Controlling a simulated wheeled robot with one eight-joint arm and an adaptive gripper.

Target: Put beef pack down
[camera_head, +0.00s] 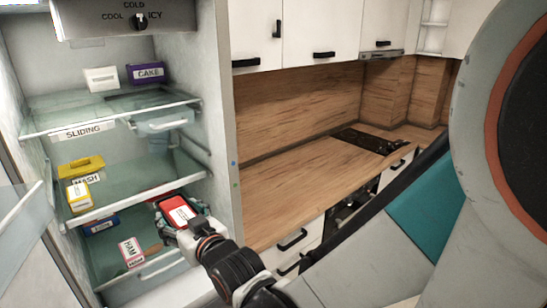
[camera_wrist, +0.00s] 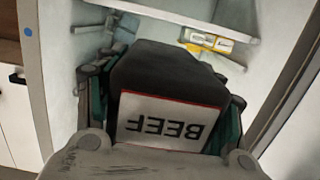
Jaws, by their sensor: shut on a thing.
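The beef pack (camera_wrist: 163,120) is a dark block with a white label reading BEEF, upside down in the wrist view. In the head view the pack (camera_head: 180,212) shows a red and white face. My gripper (camera_wrist: 163,100) is shut on it, with a finger along each side. In the head view my gripper (camera_head: 182,222) holds the pack inside the open fridge, at the right side below the middle glass shelf (camera_head: 140,196). I cannot tell whether the pack touches a surface beneath it.
A ham pack (camera_head: 131,252) stands on the lower level, left of my gripper. A blue pack (camera_head: 101,224) is behind it. Yellow packs (camera_head: 80,167) sit on the middle shelf. A cake box (camera_head: 146,73) and white box (camera_head: 101,79) sit above. The fridge's right wall (camera_head: 222,130) is close.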

